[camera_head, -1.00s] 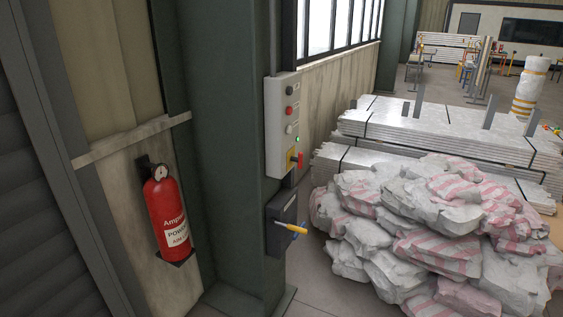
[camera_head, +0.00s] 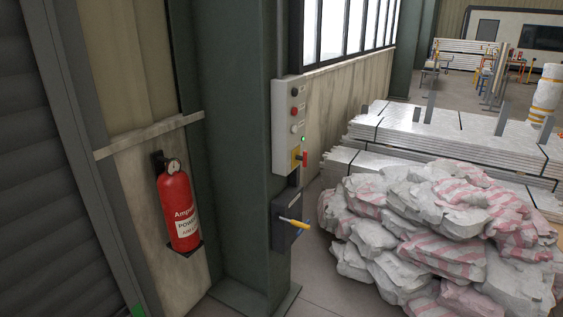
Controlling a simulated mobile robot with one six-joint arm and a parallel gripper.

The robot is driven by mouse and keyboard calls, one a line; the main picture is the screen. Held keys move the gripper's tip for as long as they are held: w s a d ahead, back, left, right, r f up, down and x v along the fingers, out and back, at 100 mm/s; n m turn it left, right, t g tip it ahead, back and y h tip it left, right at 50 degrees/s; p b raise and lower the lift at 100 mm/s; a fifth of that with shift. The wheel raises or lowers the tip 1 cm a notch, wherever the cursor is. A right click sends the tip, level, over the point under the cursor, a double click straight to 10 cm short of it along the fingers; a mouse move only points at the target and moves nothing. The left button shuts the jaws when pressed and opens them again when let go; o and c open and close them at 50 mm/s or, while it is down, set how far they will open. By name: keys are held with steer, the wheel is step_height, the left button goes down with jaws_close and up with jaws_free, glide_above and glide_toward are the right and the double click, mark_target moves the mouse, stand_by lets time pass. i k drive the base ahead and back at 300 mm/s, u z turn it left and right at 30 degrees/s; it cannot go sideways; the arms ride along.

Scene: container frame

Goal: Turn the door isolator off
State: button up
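A grey control box (camera_head: 287,125) is mounted on the dark green column. It has several round buttons and a small lit green lamp (camera_head: 303,139). At its bottom is a rotary isolator switch with a red handle (camera_head: 305,159) on a yellow plate (camera_head: 296,158). The red handle looks roughly upright. Below, a dark box (camera_head: 286,212) carries a lever with a yellow grip (camera_head: 294,223) that points right and slightly down. No label is readable on either, so I cannot confirm which is the door isolator. My gripper is not in view.
A red fire extinguisher (camera_head: 177,207) hangs on the wall left of the green column (camera_head: 238,150). White and pink sacks (camera_head: 430,225) are piled on the right, before stacked metal profiles (camera_head: 450,135). A narrow strip of floor (camera_head: 325,275) is clear between column and sacks.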

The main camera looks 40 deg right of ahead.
mark_target(304, 157)
steer(key=z, duration=0.95)
steer(key=k, duration=0.1)
steer(key=u, duration=2.05)
steer(key=k, duration=1)
steer(key=z, duration=0.6)
steer(key=k, duration=0.4)
steer(key=z, duration=0.55)
steer(key=i, duration=1.5)
steer(key=u, duration=0.2)
